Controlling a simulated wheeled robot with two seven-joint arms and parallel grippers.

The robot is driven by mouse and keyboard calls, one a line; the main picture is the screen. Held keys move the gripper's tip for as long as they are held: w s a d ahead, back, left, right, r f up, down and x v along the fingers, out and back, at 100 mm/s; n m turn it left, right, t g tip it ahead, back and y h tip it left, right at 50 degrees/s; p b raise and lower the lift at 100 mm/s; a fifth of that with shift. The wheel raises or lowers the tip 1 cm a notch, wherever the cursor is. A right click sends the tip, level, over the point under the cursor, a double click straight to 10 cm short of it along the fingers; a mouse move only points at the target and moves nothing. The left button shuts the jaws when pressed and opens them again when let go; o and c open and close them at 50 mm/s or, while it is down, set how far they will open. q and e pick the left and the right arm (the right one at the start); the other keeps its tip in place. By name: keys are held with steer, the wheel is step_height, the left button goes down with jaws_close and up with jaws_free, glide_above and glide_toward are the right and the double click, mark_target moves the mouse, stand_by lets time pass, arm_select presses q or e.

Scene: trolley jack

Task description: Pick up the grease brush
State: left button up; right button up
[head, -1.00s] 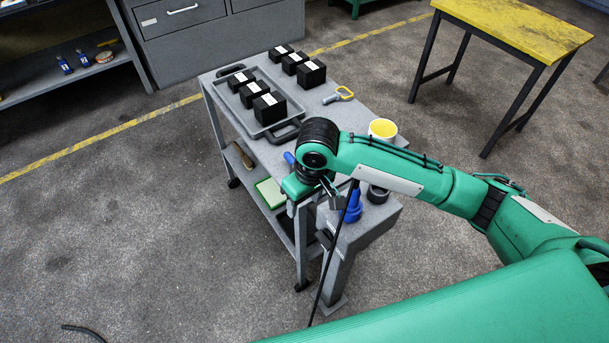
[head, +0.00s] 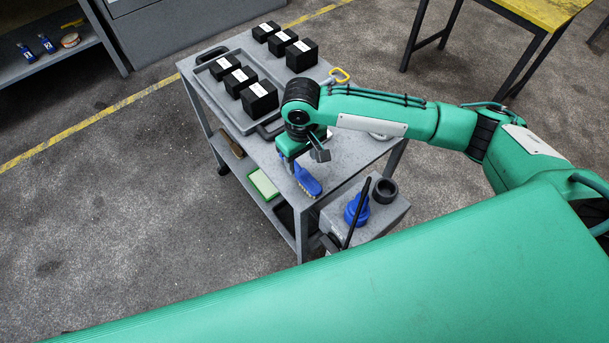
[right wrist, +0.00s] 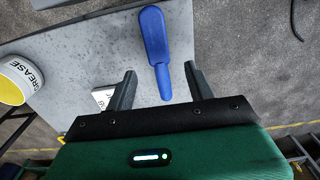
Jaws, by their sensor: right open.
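The grease brush (head: 308,181) has a blue body with pale bristles and is at the trolley top's near edge in the head view. In the right wrist view the blue brush (right wrist: 155,42) runs lengthwise between the fingers, with one end near the palm. My right gripper (head: 304,158) is over the brush, pointing down. The right wrist view shows its two fingers (right wrist: 160,70) apart, one on each side of the brush with gaps. I cannot tell the height between fingers and brush. My left gripper is not in view.
A grease tub (right wrist: 14,82) stands at the wrist view's left. A grey stand (head: 385,215) with a blue object (head: 356,210) and a black ring (head: 385,190) is close by.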

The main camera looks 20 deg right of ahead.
mark_target(302, 173)
step_height(302, 173, down, 3)
steer(key=shift+w+r, duration=0.1)
steer(key=shift+r, duration=0.05)
steer(key=shift+f, duration=0.3)
steer(key=shift+w+f+p, duration=0.1)
steer(key=shift+f+p, duration=0.35)
steer(key=shift+f, duration=0.2)
step_height(302, 173, down, 4)
steer(key=shift+w+r+p, duration=0.15)
steer(key=shift+r+p, duration=0.1)
steer(key=shift+p, duration=0.1)
steer(key=shift+f, duration=0.25)
jaws_close()
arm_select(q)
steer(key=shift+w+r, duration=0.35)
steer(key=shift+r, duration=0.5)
arm_select(e)
steer(key=shift+r, duration=0.1)
